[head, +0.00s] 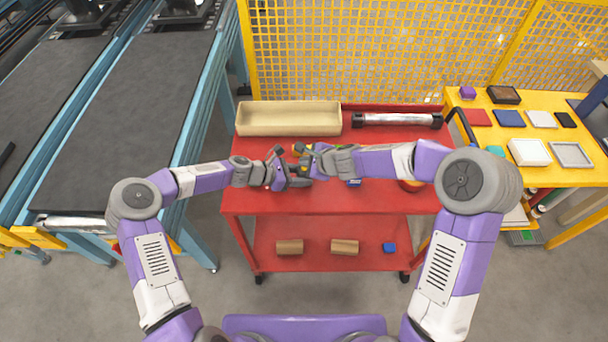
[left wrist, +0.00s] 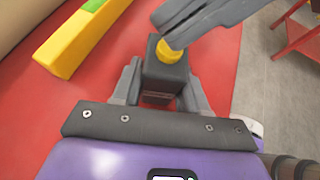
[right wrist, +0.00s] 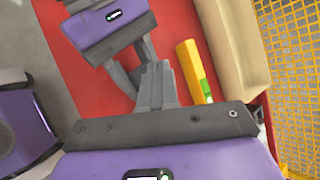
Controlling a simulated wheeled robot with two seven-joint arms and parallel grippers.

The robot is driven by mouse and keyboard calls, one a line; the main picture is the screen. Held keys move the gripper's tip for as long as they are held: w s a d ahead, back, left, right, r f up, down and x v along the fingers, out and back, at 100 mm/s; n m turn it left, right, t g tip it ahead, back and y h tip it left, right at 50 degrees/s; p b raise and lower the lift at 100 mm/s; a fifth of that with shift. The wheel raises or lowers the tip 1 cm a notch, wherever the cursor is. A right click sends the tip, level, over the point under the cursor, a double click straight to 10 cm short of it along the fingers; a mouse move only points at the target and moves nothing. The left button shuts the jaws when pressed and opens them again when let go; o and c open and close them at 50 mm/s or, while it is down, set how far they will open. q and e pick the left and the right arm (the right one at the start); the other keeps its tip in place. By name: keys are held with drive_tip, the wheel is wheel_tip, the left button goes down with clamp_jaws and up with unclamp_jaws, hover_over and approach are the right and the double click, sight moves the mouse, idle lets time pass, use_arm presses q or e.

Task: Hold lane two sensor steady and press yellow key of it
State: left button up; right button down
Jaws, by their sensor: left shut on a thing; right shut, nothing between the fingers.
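The lane two sensor, a dark box (left wrist: 165,78), stands between the fingers of my left gripper (left wrist: 160,88), which is shut on it. Its round yellow key (left wrist: 169,52) is on the top, facing up in the left wrist view. My right gripper (right wrist: 158,75) is shut and empty. In the left wrist view its fingertips (left wrist: 172,28) lie over the edge of the yellow key; I cannot tell whether they touch it. In the head view both grippers meet above the red cart, left (head: 287,175) and right (head: 305,163), and largely hide the sensor.
The red cart top (head: 255,185) carries a long beige tray (head: 289,119), a metal roller (head: 397,120) and a yellow block with a green part (right wrist: 194,72). A yellow mesh fence (head: 345,50) stands behind. A conveyor (head: 125,110) is left, a yellow table (head: 535,175) right.

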drive_tip(key=shift+r, duration=0.4)
wheel_tip(320, 180, up, 5)
idle(0.6)
use_arm(q)
drive_tip(key=o, duration=0.9)
drive_tip(key=shift+a, duration=0.1)
drive_tip(key=v, duration=1.2)
